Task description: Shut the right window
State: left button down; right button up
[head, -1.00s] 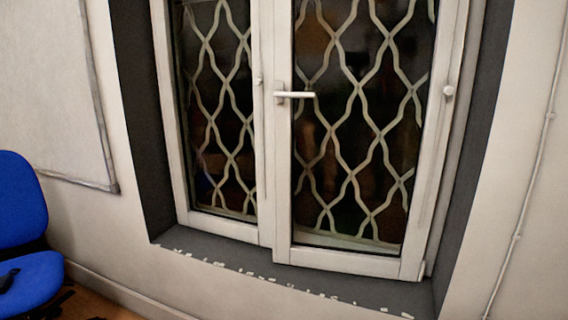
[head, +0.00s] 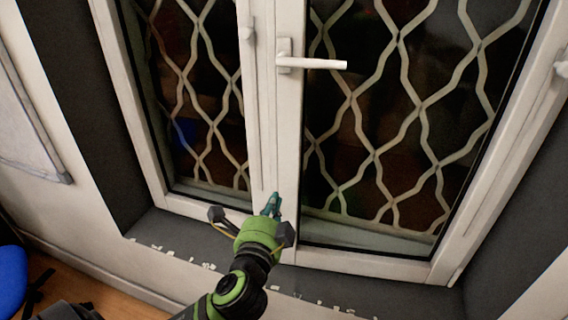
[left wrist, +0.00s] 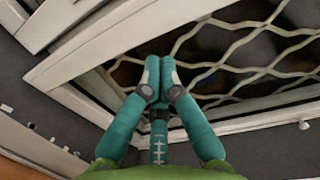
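The right window (head: 370,264) is a white-framed sash with dark glass and a wavy lattice showing through it. It stands at or near its frame; I cannot tell whether a small gap is left. Its white handle (head: 320,64) points right, horizontal. My left gripper (head: 272,203) is in front of the lower part of the middle stile, below the handle. In the left wrist view its teal fingers (left wrist: 151,82) are together at the tips, with nothing seen between them, close to the white frame. I cannot tell whether they touch it. My right gripper is not in view.
The left window (head: 205,210) adjoins on the left. A dark sill (head: 160,229) with small white flecks runs below, inside a dark recess. A blue chair (head: 12,280) is at the lower left, and a white board (head: 25,130) hangs on the left wall.

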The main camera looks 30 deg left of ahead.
pick_arm(q)
notch_tip(320, 180, up, 3)
jog(key=s, duration=0.1)
jog(key=b, duration=0.3)
send_near(287, 150)
jog(key=shift+y, duration=0.3)
jog(key=x, duration=0.5)
jog(key=shift+w+f, duration=0.1)
jog(key=shift+w, duration=0.25)
jog(key=shift+w+a, duration=0.25)
jog(key=shift+w, duration=0.3)
jog(key=shift+w+f, duration=0.1)
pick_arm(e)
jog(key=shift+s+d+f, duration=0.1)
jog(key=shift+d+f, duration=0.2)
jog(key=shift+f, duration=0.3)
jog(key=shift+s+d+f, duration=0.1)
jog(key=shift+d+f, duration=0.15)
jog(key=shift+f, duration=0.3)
